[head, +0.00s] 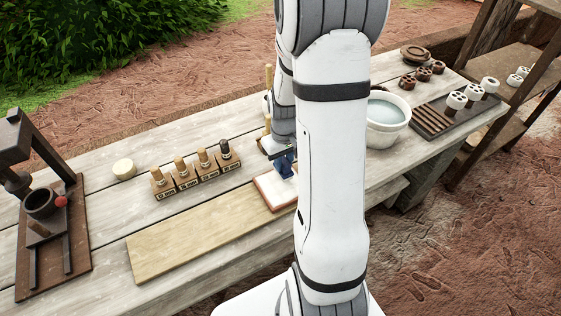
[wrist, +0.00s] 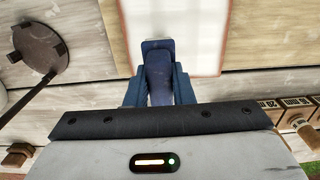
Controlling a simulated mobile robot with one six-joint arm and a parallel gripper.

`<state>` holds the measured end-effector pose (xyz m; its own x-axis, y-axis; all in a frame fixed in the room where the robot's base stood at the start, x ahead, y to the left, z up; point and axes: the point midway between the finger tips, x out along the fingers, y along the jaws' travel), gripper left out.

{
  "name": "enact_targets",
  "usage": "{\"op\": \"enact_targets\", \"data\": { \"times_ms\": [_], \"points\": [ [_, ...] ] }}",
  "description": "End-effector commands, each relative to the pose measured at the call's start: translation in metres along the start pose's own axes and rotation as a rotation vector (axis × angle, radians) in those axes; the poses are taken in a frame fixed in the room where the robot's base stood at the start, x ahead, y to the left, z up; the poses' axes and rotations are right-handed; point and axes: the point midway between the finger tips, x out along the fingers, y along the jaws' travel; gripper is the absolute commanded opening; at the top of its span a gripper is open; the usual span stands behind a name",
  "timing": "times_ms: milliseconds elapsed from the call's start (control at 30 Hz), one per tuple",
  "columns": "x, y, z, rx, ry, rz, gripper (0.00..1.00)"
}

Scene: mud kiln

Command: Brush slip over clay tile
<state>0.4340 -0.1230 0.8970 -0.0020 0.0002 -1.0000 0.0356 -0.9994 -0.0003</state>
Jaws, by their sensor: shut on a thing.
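The tile (head: 268,191) lies flat on the table's near side, pale on top with a reddish-brown edge. It also shows in the wrist view as a whitish slab (wrist: 197,35) with a brown rim. My gripper (head: 284,160) is over the tile; its blue fingers (wrist: 157,90) are shut on a blue tool (wrist: 157,55), probably the brush. The tool's wide end overlaps the tile in the wrist view; I cannot tell whether it touches. My arm hides part of the tile in the head view. A white bowl (head: 388,125) of pale liquid, possibly the slip, stands right of my arm.
Labelled wooden blocks (head: 185,180) with upright handles stand left of the tile. A bare board (head: 190,240) lies in front of them. A cream disc (head: 124,169) and a dark press (head: 45,215) are further left.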

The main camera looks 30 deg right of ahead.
Motion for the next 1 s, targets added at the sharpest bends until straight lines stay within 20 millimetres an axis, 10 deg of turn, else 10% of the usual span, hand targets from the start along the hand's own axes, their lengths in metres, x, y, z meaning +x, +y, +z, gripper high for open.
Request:
{"op": "enact_targets", "data": {
  "times_ms": [600, 1000],
  "points": [
    [-0.065, -0.005, -0.002, -0.012, 0.001, 0.0, 0.0],
    [-0.074, -0.005, -0.002, -0.014, 0.0, 0.0, 0.0]
  ]
}}
